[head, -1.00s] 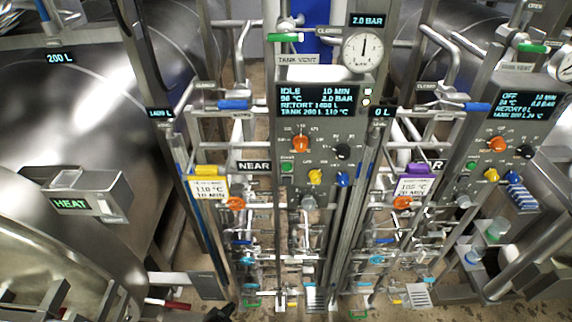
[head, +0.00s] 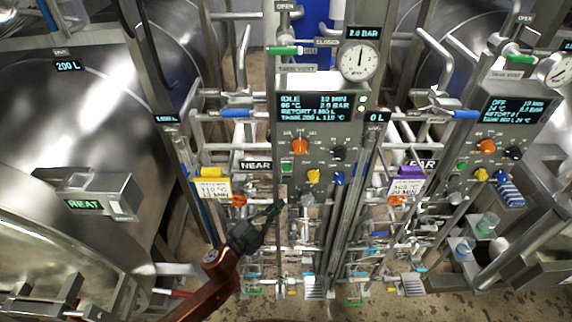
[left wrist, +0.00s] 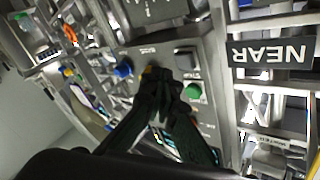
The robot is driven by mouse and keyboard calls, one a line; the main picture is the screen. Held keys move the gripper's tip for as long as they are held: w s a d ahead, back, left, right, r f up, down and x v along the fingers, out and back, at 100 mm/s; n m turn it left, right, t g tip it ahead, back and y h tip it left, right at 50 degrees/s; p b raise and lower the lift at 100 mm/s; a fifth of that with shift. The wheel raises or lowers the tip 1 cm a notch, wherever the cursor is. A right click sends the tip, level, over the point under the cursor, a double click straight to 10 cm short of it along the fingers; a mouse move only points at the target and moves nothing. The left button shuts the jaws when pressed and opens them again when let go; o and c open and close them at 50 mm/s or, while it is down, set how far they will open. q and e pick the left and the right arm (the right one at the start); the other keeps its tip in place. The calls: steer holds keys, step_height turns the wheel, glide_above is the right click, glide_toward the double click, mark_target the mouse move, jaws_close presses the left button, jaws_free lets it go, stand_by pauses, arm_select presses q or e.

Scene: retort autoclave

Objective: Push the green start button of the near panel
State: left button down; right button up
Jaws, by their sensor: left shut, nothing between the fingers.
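The near panel (head: 318,128) stands in the middle of the head view, with a lit display (head: 318,106) reading IDLE. Its green start button (head: 287,167) is at the panel's lower left, beside the yellow knob (head: 313,177). My left gripper (head: 278,205) is shut and empty, a little below the green button in the head view. In the left wrist view the green button (left wrist: 193,91) shows just right of the shut fingertips (left wrist: 166,78). I cannot tell how far the tips are from the panel face. My right gripper is not in view.
An orange knob (head: 300,146), a black knob (head: 338,153) and a blue knob (head: 337,179) sit close to the button. A yellow-topped tag (head: 212,187) hangs left of the panel. Pipes and valves crowd the space below. The far panel (head: 512,120) stands at right.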

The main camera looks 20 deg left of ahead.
mark_target(287, 167)
arm_select(q)
steer(key=s+d+r+m+h, duration=0.1)
steer(key=s+d+r+h, duration=0.1)
steer(key=r, duration=0.6)
steer(key=shift+s+d+m+p, duration=0.3)
steer(key=shift+s+d, duration=0.3)
steer(key=shift+d, duration=0.1)
steer(key=shift+w+r, duration=0.1)
steer(key=shift+w, duration=0.05)
steer(key=w, duration=0.2)
steer(key=w+a+b, duration=0.1)
steer(key=w, duration=0.2)
steer(key=w+a, duration=0.1)
steer(key=w, duration=0.2)
steer(key=shift+w+a, duration=0.15)
steer(key=shift+a, duration=0.1)
steer(key=shift+w, duration=0.15)
stand_by(0.3)
steer(key=shift+w+a, duration=0.1)
steer(key=shift+w, duration=0.2)
